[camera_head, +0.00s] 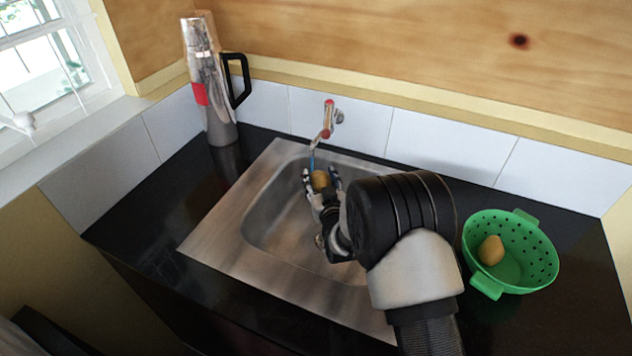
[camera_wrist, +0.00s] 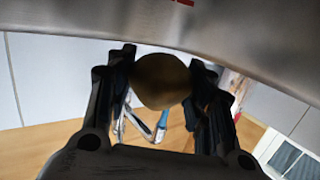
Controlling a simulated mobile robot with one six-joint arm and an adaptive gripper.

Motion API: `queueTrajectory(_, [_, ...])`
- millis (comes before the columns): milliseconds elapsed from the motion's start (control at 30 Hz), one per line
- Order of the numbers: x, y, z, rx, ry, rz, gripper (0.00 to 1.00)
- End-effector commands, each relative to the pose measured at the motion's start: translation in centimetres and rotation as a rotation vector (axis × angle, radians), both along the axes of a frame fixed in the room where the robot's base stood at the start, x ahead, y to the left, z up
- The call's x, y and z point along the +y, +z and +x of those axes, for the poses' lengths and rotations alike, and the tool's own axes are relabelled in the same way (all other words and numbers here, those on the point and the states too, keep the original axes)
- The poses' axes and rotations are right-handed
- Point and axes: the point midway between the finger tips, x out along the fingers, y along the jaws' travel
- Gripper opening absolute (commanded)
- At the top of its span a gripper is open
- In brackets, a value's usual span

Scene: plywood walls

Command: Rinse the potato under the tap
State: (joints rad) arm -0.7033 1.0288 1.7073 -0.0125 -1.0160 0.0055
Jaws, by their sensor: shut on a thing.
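My gripper (camera_head: 321,182) is over the sink (camera_head: 262,228), close under the tap (camera_head: 327,128). It is shut on a potato (camera_head: 320,178), which shows between the fingertips. In the wrist view the potato (camera_wrist: 161,81) sits between the two fingers of my gripper (camera_wrist: 162,84), dark and round. A thin bluish stream (camera_head: 311,160) shows between the spout and the potato in the head view. A blue-white streak also shows just beyond the potato in the wrist view. Whether the stream touches the potato is hard to tell.
A green colander (camera_head: 515,272) with another potato (camera_head: 491,250) in it stands on the black counter (camera_head: 200,190) at the right. A tall metal jug (camera_head: 208,100) with a black handle stands at the back left. A tiled wall (camera_head: 440,140) runs close behind the tap.

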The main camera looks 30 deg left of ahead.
Motion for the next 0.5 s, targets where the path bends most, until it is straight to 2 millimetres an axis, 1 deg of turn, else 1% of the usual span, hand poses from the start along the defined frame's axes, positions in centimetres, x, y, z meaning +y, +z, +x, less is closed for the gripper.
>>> queueTrajectory(233, [0.09,0.04,-0.05,-0.001,0.001,0.001,0.23])
queueTrajectory(500, [0.73,0.04,-0.66,-0.001,0.001,0.0,0.23])
